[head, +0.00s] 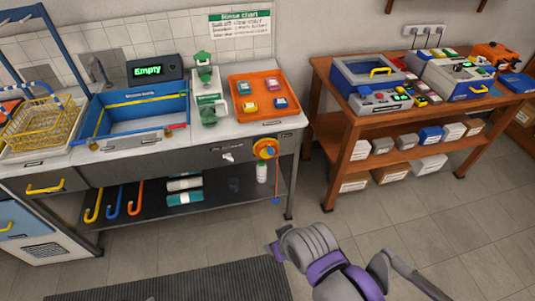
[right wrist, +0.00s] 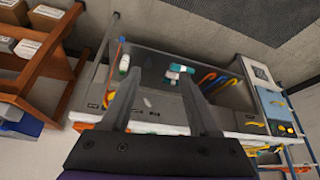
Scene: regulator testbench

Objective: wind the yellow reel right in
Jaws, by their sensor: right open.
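The yellow reel (head: 264,149), yellow with an orange-red middle, is mounted on the front panel of the sink bench near its right end. In the right wrist view the reel (right wrist: 109,97) is small, left of the fingers. My right gripper (head: 277,251) is in front of and below the bench, apart from the reel. Its two fingers (right wrist: 168,105) are spread with nothing between them.
The bench shelf holds a white bottle (head: 262,172), rolls and coloured hooks (head: 113,200). An orange tray (head: 235,92) and a blue sink (head: 140,121) are on top. A wooden table (head: 345,130) stands at right. The floor in front is clear apart from a dark mat (head: 180,283).

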